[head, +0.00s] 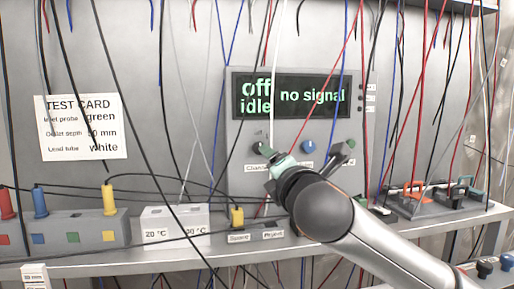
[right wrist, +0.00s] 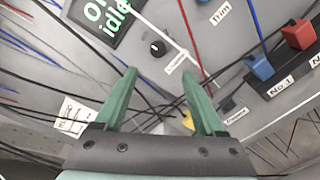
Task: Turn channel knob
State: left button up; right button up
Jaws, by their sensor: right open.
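The channel knob (right wrist: 157,49) is a small black round knob with a white mark, above a tilted "Channel" label in the right wrist view. In the head view, the channel knob (head: 260,149) is at the left of the row under the display, close to my gripper and hard to make out. My right gripper (right wrist: 158,74) is open, with its two green fingers apart and nothing between them; the knob shows beyond the tips, apart from them. In the head view my right gripper (head: 281,165) partly covers the labels at the knob row. My left gripper is not in view.
The display (head: 292,96) reads "off idle" and "no signal". A blue knob (head: 309,146) sits right of the channel knob. Many hanging wires cross in front of the panel.

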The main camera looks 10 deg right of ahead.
jog(key=w+p, duration=0.3)
jog(key=w, duration=0.9)
jog(key=shift+w+r, duration=0.15)
jog(key=shift+r, duration=0.1)
jog(key=shift+c, duration=0.4)
grip_shut()
